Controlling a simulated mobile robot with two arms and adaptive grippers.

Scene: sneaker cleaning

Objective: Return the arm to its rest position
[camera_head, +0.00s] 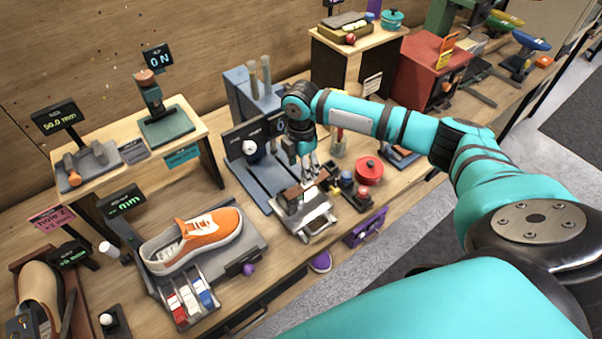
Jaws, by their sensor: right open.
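My right arm reaches in from the right in the head view, over the bench. Its gripper (308,176) points down above a small grey device with a dark brown block (292,196) on the bench. The fingers are open, and I see nothing held between them. I cannot tell whether the fingertips touch the device. An orange and white sneaker (195,240) lies on a grey platform (262,243) to the left of the gripper. My left gripper is not in view.
A red pot (369,171) stands close right of the gripper. A blue-grey stand (245,180) is on its left. A wooden riser (190,130) with gauges stands at the back left. A red cabinet (420,72) stands further right. Grey floor lies beyond the bench's front edge.

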